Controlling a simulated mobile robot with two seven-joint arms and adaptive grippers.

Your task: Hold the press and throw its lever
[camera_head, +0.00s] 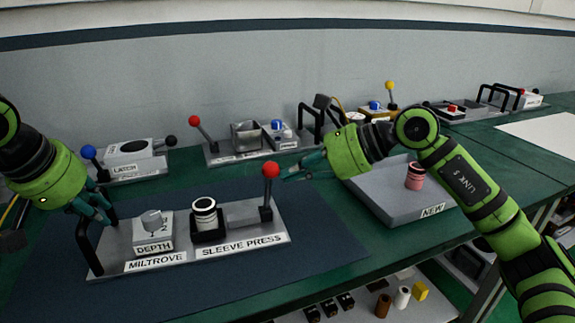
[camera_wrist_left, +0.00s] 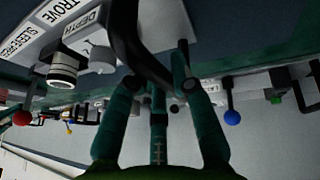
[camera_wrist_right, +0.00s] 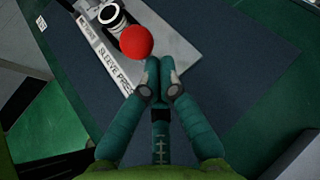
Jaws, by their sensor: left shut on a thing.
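The sleeve press is a grey plate (camera_head: 180,258) on the dark blue mat, labelled MILTROVE and SLEEVE PRESS. It bears a DEPTH dial (camera_head: 152,219), a holder with a white, black-banded sleeve (camera_head: 204,212) and, at its right end, an upright lever with a red ball (camera_head: 271,169). My left gripper (camera_head: 100,213) is shut on the black handle (camera_head: 85,248) at the plate's left end; the handle crosses between its fingers in the left wrist view (camera_wrist_left: 152,68). My right gripper (camera_head: 288,176) is shut and empty, just right of the red ball, which looks apart from its fingertips in the right wrist view (camera_wrist_right: 136,41).
A grey NEW tray (camera_head: 385,205) with a pink sleeve (camera_head: 414,177) stands to the right. Behind are a LATCH unit (camera_head: 130,160) with a blue ball and a fixture with another red-ball lever (camera_head: 196,121). The mat in front of the press is clear.

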